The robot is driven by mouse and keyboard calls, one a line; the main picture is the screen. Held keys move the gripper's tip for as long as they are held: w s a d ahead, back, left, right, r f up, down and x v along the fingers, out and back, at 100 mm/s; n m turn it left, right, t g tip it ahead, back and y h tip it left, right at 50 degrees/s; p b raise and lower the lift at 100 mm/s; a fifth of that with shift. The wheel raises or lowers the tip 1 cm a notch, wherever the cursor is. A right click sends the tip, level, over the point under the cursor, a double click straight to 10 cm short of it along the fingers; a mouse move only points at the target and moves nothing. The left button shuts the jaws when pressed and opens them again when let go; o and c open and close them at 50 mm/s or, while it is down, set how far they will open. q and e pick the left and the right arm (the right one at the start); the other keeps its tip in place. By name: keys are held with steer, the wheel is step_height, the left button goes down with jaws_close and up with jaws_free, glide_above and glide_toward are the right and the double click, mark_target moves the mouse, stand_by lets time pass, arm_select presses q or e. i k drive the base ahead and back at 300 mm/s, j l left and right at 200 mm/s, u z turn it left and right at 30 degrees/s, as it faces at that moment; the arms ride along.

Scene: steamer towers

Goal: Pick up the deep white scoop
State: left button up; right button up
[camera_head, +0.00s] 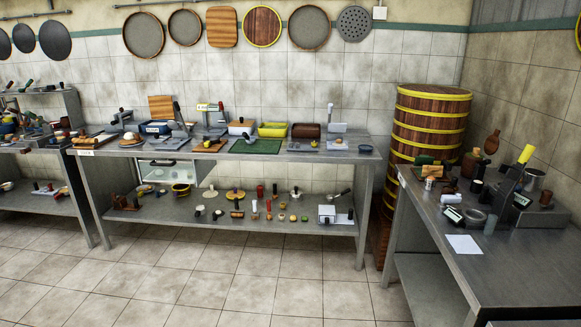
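I cannot pick out the deep white scoop for certain at this distance. Several small pale items could be it. A white upright piece (330,113) stands near the right end of the middle steel table (310,156). A pale rounded item (210,193) and a pale ladle-like item (295,192) are on that table's lower shelf (160,217). Neither of my grippers is in view.
A steel table (530,250) at the right carries dark tools and a white sheet (464,244). A tall yellow-banded wooden steamer tower (428,125) stands in the corner. Another cluttered rack (40,147) is at the left. The tiled floor (220,275) in front is clear.

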mark_target(248, 137)
steer(key=i, duration=2.45)
